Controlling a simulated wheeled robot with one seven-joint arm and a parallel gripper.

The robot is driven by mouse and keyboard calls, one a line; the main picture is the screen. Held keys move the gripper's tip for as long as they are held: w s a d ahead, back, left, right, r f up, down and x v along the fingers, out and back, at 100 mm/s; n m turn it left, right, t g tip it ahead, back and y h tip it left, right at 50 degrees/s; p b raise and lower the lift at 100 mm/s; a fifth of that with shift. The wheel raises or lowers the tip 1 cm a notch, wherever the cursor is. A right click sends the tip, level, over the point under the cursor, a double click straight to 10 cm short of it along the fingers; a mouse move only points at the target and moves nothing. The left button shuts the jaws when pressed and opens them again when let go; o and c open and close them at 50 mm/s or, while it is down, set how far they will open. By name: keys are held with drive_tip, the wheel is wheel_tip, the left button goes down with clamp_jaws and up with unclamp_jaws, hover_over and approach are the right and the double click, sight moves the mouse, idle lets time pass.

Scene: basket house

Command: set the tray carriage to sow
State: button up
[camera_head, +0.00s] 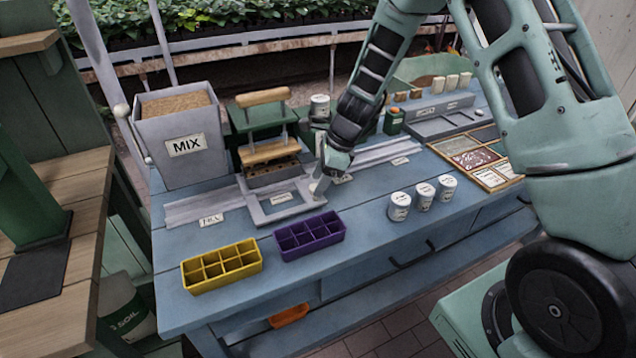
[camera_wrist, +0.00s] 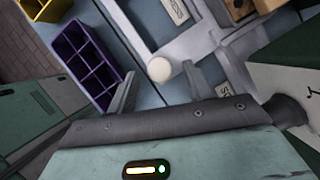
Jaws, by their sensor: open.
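The grey tray carriage (camera_head: 262,216) is an open frame on the rail (camera_head: 190,209), in front of the green press (camera_head: 262,130). A label (camera_head: 281,198) shows inside its opening. The carriage (camera_wrist: 208,42) has a white ball knob (camera_wrist: 159,69) at its right end in the head view. My gripper (camera_head: 320,184) is open at this knob, with one finger on each side in the wrist view; I cannot tell whether they touch it. A small label (camera_wrist: 222,91) beside one finger is partly hidden and seems to start with S.
A FILL label (camera_head: 211,219) marks the rail's left part; another label (camera_head: 400,161) lies farther right. A yellow tray (camera_head: 222,267) and a purple tray (camera_head: 310,235) stand in front. Several white cans (camera_head: 400,206) stand front right. The MIX bin (camera_head: 182,135) is at left.

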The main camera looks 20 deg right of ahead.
drive_tip(key=shift+x, duration=0.8)
clamp_jaws()
drive_tip(key=d+p, duration=0.1)
drive_tip(key=d, duration=1.8)
unclamp_jaws()
drive_tip(key=shift+r, duration=0.1)
